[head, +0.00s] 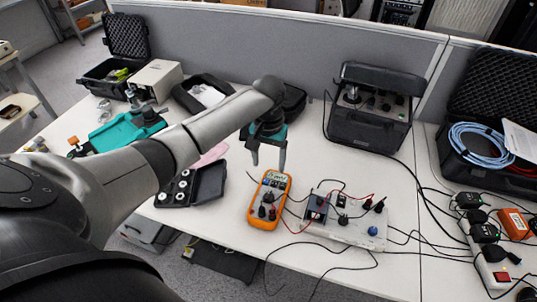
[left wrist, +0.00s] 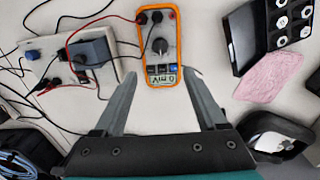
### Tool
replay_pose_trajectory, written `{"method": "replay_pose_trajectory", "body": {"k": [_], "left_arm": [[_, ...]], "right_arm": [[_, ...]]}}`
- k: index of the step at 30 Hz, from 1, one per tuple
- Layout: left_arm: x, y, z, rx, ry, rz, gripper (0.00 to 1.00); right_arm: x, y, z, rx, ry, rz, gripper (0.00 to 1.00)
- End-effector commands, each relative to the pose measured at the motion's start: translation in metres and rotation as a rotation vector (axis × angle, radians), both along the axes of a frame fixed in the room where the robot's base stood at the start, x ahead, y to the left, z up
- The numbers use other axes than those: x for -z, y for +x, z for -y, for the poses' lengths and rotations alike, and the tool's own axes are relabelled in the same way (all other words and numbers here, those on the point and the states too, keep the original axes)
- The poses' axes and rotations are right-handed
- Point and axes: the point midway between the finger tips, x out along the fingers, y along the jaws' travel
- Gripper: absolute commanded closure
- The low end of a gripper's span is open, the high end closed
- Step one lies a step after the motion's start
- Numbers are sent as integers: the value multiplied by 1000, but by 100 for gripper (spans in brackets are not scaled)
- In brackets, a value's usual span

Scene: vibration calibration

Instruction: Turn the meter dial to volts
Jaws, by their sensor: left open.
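The meter (head: 269,201) is an orange-framed multimeter lying on the white table near its front edge, in the middle of the head view. It also shows in the left wrist view (left wrist: 146,77). Its dark dial (left wrist: 160,46) is in the middle of its face, and the display (left wrist: 162,80) appears to read 0 mV. Leads are plugged in at the end away from the display. My left gripper (head: 268,164) is open and empty above the display end of the meter, fingers pointing down. In the left wrist view its fingers (left wrist: 163,92) stand apart either side of that end. My right gripper is not in view.
A white board (head: 345,228) with small modules and red and black leads lies right of the meter. An open black case of round parts (head: 190,186) is to the left. A black instrument box (head: 368,122) stands behind. Loose cables cross the table front.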

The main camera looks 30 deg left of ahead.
Motion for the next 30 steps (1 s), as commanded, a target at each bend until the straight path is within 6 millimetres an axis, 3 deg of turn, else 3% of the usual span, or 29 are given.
{"method": "replay_pose_trajectory", "body": {"k": [5, 17, 20, 30], "left_arm": [[-9, 0, 0, 0, 0, 0, 26], [-8, 2, 0, 59, 1, 5, 26], [-7, 6, 0, 200, 3, 13, 26], [-6, 10, 0, 988, 12, 21, 26]], "right_arm": [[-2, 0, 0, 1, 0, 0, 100], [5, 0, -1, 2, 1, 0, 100], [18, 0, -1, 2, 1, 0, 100], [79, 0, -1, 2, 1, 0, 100]]}}
